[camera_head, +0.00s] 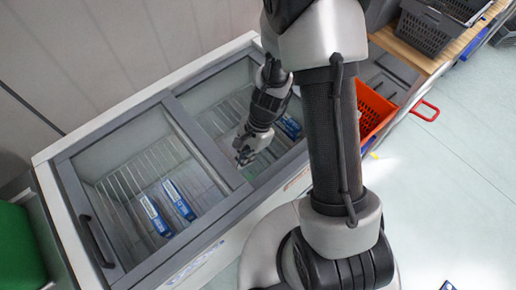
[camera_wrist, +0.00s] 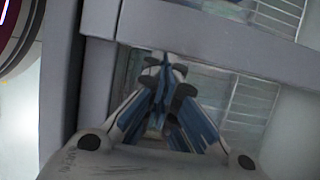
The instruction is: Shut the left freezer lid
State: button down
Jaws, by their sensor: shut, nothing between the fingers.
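The chest freezer (camera_head: 142,276) has two grey-framed glass sections. The left freezer lid (camera_head: 207,152) shows as a grey frame over the left half, with a dark handle (camera_head: 95,240) by its left edge. I cannot tell how far it is slid. My gripper (camera_head: 243,159) is shut and empty, pointing down over the right half, just right of the middle frame bar. In the wrist view my gripper's fingertips (camera_wrist: 166,75) are together close to a grey frame bar (camera_wrist: 215,40). I cannot tell whether they touch it.
Blue-and-white boxes (camera_head: 156,215) lie in a wire basket (camera_head: 130,185) under the left section; another box (camera_head: 290,126) is at right. A red-orange basket (camera_head: 374,108) and dark crates (camera_head: 428,28) stand to the right. Floor at right is mostly clear.

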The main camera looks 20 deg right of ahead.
jog(key=shift+s+a, duration=0.3)
jog(key=shift+a, duration=0.4)
jog(key=shift+p+v, duration=0.7)
jog(key=shift+v, duration=0.15)
jog(key=p+v, duration=0.7)
jog(key=v, duration=0.1)
jog(key=shift+d+r, duration=0.2)
jog(key=shift+w, duration=0.1)
